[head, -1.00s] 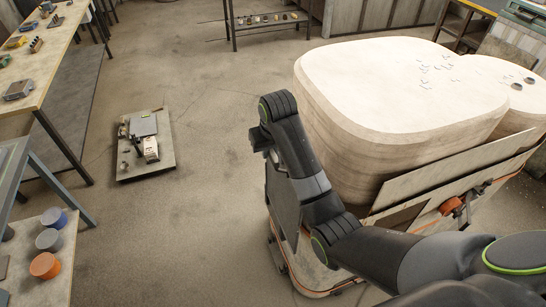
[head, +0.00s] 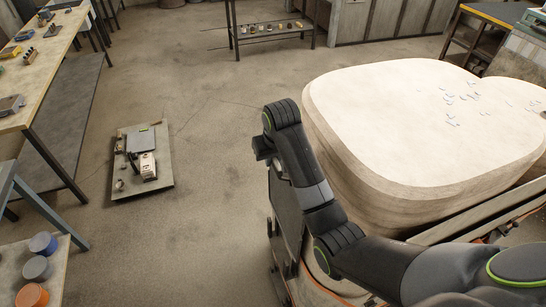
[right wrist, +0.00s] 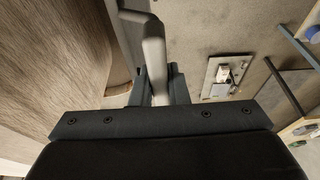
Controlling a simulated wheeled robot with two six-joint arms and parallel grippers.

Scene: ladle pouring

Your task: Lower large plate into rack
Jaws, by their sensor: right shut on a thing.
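My right gripper (head: 260,150) shows partly in the head view, at the end of my arm beside the big pale block. In the right wrist view, my right gripper (right wrist: 155,88) is shut on a pale grey bar (right wrist: 154,55) that bends near the top of the picture. A dark flat panel (head: 286,212) stands on edge below the gripper in the head view, partly behind my forearm. I cannot tell whether this panel is the large plate or is joined to the bar. No rack can be clearly made out. My left gripper is out of view.
The large pale layered block (head: 400,120) stands right of my arm, close by. A low board (head: 150,178) with small parts lies on the floor to the left. Work tables (head: 45,70) line the left side. Bare floor (head: 210,220) lies between.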

